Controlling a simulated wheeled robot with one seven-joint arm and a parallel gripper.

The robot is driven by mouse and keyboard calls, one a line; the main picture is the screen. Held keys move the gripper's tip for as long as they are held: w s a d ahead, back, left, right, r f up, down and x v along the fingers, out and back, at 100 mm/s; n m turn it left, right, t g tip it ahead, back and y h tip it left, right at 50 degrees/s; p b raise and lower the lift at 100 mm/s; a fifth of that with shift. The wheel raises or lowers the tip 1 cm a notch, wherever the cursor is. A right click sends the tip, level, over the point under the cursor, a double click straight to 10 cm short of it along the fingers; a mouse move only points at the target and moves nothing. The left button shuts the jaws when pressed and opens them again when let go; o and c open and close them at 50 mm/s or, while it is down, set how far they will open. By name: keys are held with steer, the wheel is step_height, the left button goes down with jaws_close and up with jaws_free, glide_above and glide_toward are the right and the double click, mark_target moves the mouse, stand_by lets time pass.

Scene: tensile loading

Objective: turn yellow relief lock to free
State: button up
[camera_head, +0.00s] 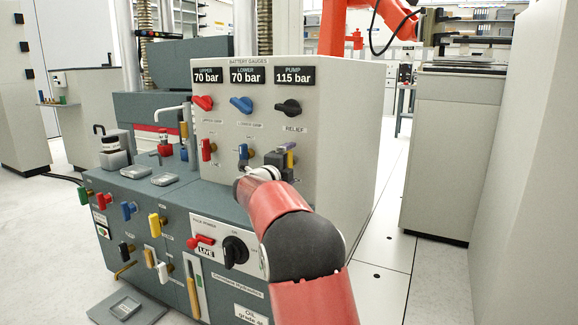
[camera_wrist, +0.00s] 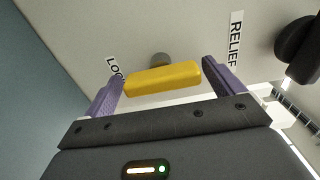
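The yellow relief lock (camera_wrist: 163,79) is a bar-shaped handle on a grey stem in the wrist view. It stands out from the pale panel between the "LOCK" and "RELIEF" labels. My gripper (camera_wrist: 162,76) has its two purple fingers wide apart, one beyond each end of the yellow bar. I cannot tell whether either finger touches it. In the head view my gripper (camera_head: 286,152) is at the right of the panel, below the "RELIEF" label, and largely hides the lock.
The black relief knob (camera_head: 288,107) is just above my gripper; its dark shape also shows in the wrist view (camera_wrist: 297,50). A blue-handled valve (camera_head: 243,152) and a red one (camera_head: 207,149) are to the left. The grey console (camera_head: 190,195) lies below.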

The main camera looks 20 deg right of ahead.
steer(key=v, duration=0.7)
steer(key=shift+s+a, duration=0.25)
steer(key=shift+a, duration=0.1)
